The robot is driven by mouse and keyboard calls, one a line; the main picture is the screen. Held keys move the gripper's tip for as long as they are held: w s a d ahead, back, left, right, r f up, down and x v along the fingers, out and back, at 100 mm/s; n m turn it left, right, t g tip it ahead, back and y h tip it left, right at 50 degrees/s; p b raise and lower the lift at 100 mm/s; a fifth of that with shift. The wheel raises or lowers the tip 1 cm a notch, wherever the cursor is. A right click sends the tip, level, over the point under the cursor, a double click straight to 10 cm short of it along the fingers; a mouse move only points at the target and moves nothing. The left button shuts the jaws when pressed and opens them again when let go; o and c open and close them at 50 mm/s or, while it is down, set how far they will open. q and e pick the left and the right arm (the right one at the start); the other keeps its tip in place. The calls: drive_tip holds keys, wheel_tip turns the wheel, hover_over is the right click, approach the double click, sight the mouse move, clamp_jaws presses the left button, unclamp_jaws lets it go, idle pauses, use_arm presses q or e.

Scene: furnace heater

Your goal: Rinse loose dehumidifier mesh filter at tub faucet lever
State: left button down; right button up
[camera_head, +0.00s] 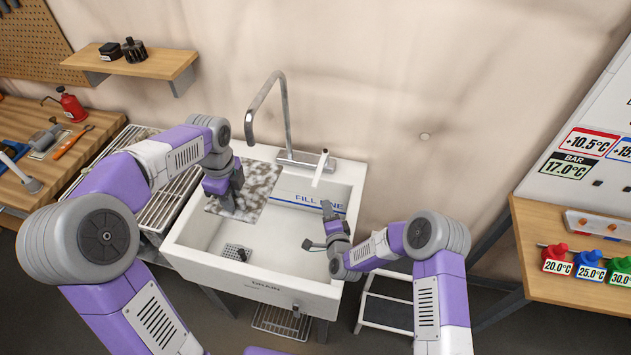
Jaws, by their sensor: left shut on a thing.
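A flat grey-and-white speckled mesh filter (258,183) is tilted inside the left side of the white tub (205,262). My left gripper (232,203) is shut on the near left part of the filter. The metal faucet (282,92) arches up behind the tub, its spout end above the filter's left part. A pale upright lever (320,168) stands on the faucet base at the right. My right gripper (322,226) is over the tub's right side, in front of and below the lever, apart from it. Its fingers look spread and nothing shows between them. I see no running water.
A wire drying rack (175,205) stands left of the tub. A wooden bench (90,135) with tools is further left. A shelf (135,62) hangs on the wall. At right is a wooden table (540,225) with coloured temperature-labelled knobs. A step stool (385,310) stands right of the tub.

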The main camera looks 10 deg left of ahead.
sight(316, 180)
drive_tip(key=w+a, duration=0.2)
drive_tip(key=w, duration=0.1)
drive_tip(key=w+a+m+t, duration=0.1)
drive_tip(key=w+a, duration=0.1)
drive_tip(key=w, duration=0.2)
drive_tip(key=w+a+m+t, duration=0.1)
drive_tip(key=w+a, duration=0.1)
drive_tip(key=w, duration=0.2)
drive_tip(key=shift+w+r, duration=0.25)
drive_tip(key=shift+r, duration=0.05)
clamp_jaws()
idle(0.5)
